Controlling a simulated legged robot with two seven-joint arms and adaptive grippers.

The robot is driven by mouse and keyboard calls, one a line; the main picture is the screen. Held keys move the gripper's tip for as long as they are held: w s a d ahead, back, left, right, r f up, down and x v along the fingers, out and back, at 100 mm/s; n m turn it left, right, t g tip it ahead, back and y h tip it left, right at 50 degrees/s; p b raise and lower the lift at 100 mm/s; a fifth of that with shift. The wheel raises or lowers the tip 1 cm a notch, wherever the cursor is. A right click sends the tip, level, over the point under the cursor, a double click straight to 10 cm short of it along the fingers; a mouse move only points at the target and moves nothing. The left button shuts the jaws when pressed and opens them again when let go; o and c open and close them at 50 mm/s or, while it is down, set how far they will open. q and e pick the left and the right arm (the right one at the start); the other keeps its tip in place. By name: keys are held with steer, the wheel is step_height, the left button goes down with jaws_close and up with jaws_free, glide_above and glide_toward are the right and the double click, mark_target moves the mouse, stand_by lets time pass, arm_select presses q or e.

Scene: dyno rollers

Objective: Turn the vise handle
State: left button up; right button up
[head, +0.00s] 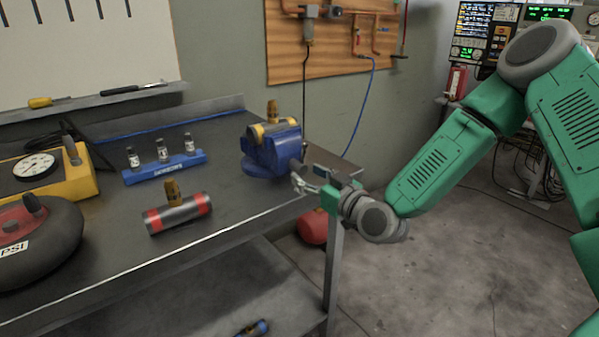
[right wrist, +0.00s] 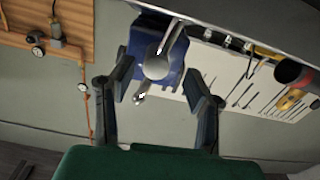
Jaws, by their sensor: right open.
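The blue vise (head: 272,150) is fixed at the right end of the dark workbench, and a cylinder with a brass fitting (head: 272,112) sits in its top. The vise (right wrist: 178,62) also shows in the right wrist view, with its round grey screw end (right wrist: 156,67) and metal handle bar (right wrist: 171,38) facing me. My right gripper (head: 312,180) is close in front of the handle side of the vise. In the right wrist view the fingers (right wrist: 163,88) are spread wide, with the handle seen between them and nothing gripped. Contact cannot be told. My left gripper is not in view.
The workbench (head: 235,190) holds a red-banded cylinder (head: 178,214), a blue rack of small bottles (head: 165,167), a yellow gauge box (head: 45,172) and a dark round PSI tank (head: 35,240). A red tank (head: 312,226) stands below. Open floor lies to the right.

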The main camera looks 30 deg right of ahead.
mark_target(302, 172)
steer(key=w, duration=0.2)
steer(key=shift+w+a, duration=0.2)
steer(key=shift+w, duration=0.5)
steer(key=shift+w+d+f, duration=0.15)
steer(key=shift+w+d, duration=0.1)
steer(key=shift+d, duration=0.3)
steer(key=shift+a, duration=0.25)
jaws_close()
steer(key=shift+a, duration=0.15)
steer(key=shift+m, duration=0.3)
